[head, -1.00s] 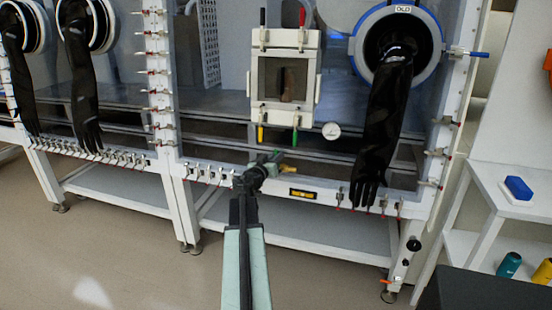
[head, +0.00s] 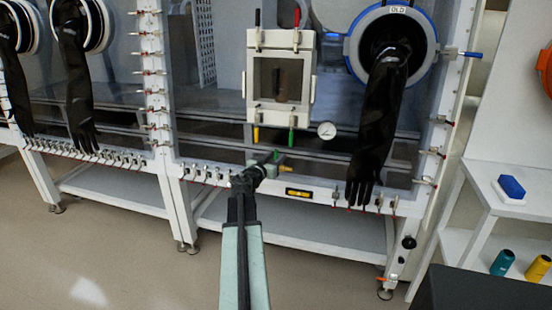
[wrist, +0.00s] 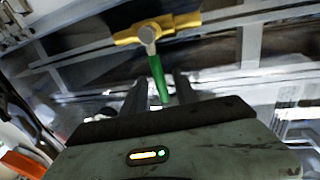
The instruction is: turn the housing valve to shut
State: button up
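The housing valve shows in the wrist view as a yellow body (wrist: 152,30) with a round grey hub and a green lever (wrist: 159,82). The lever points down the picture towards my gripper, across the line of the body. In the head view the valve's yellow part (head: 284,168) shows just right of my gripper (head: 265,163), at the lower front edge of the glovebox. In the wrist view my gripper's dark fingers (wrist: 160,98) look apart, with the lever's end between or just beyond them. I cannot tell whether they touch it.
A black glove (head: 376,130) hangs to the right of the valve. A framed hatch (head: 280,75) and a round gauge (head: 327,131) are above. A white side table (head: 495,178) stands at right.

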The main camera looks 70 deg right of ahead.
jog(key=w+a, duration=0.1)
jog(key=a, duration=0.6)
jog(key=shift+r, duration=0.15)
jog(key=shift+a, duration=0.1)
